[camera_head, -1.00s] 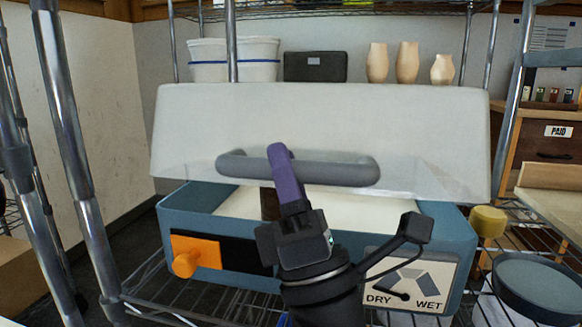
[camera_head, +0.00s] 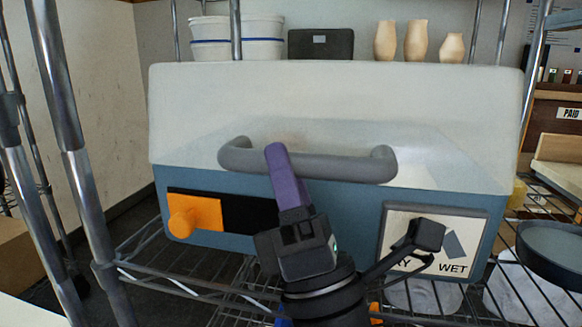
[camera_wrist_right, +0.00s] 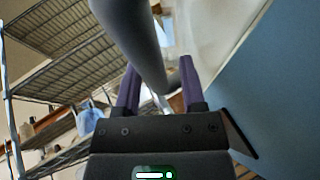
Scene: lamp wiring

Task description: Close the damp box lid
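The damp box (camera_head: 345,215) is a blue-teal box on a wire shelf. Its pale, translucent lid (camera_head: 320,90) lies down over it, the front edge along the box's upper front. I see no clear gap at the front; the sides and back are not clear. The grey bar handle (camera_head: 350,167) is on the lid's front. My right gripper (camera_head: 277,152) is at the handle, a purple finger over the bar. In the right wrist view the handle (camera_wrist_right: 135,40) runs between my two spread purple fingers, with a gap beside one. My left gripper is not in view.
An orange knob plate (camera_head: 195,213) and a DRY/WET dial (camera_head: 465,245) are on the box's front. White tubs (camera_head: 262,38), a dark case (camera_head: 320,43) and pale vases (camera_head: 416,40) stand behind. A round dark tray (camera_head: 555,250) is at right. A metal post (camera_head: 68,120) stands left.

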